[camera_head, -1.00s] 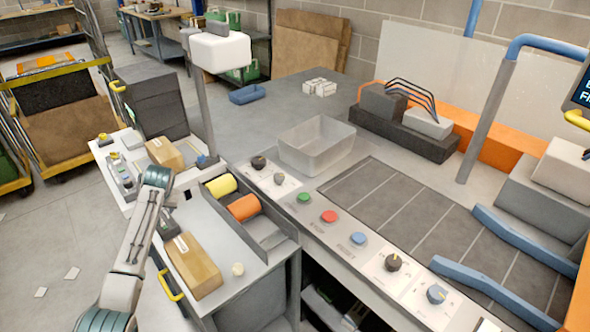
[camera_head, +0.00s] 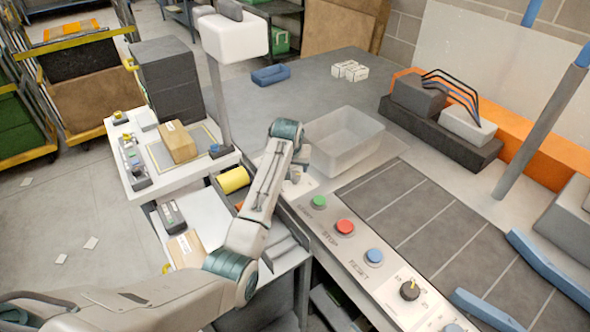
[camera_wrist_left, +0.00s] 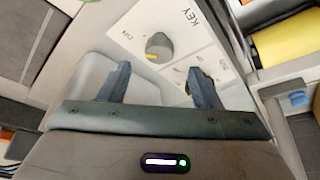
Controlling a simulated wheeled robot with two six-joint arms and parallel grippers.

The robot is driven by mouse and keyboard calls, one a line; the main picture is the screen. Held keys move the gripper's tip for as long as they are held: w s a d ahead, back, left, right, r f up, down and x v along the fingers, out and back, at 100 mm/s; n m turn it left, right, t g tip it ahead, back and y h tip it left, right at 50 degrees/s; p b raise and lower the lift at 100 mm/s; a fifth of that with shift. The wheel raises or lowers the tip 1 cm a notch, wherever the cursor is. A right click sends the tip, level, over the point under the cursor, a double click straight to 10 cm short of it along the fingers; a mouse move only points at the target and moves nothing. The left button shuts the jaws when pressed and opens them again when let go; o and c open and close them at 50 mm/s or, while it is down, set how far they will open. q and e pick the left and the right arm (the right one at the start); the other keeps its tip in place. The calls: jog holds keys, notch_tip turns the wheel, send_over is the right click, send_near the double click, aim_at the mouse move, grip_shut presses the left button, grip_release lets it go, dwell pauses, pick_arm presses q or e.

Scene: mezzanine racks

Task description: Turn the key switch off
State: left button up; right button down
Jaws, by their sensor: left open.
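In the left wrist view, a round dark grey knob (camera_wrist_left: 158,47) with a yellow mark sits on a white plate (camera_wrist_left: 125,22) beside the printed word KEY. My left gripper (camera_wrist_left: 160,75) is open and empty; its two fingers are apart, just short of the knob in that picture. A second small dark part with a yellow mark is partly hidden behind the right finger. In the head view my left gripper (camera_head: 294,172) hangs over the far left end of the control panel, and my arm hides the knobs there. My right gripper is not in view.
A green button (camera_head: 318,202), a red button (camera_head: 345,227), a blue button (camera_head: 374,257) and a black knob (camera_head: 409,290) line the panel. A clear bin (camera_head: 343,140) stands close behind the gripper. A yellow roll (camera_head: 233,180) lies in a tray to its left.

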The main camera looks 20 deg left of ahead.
aim_at(295, 174)
pick_arm(q)
jog(key=x, duration=0.5)
jog(key=shift+w+d+f+p, duration=0.1)
jog(key=shift+w+d+p, duration=0.1)
jog(key=shift+p, duration=0.15)
jog(key=shift+a+f, duration=0.1)
jog(key=shift+f, duration=0.25)
jog(key=c, duration=1)
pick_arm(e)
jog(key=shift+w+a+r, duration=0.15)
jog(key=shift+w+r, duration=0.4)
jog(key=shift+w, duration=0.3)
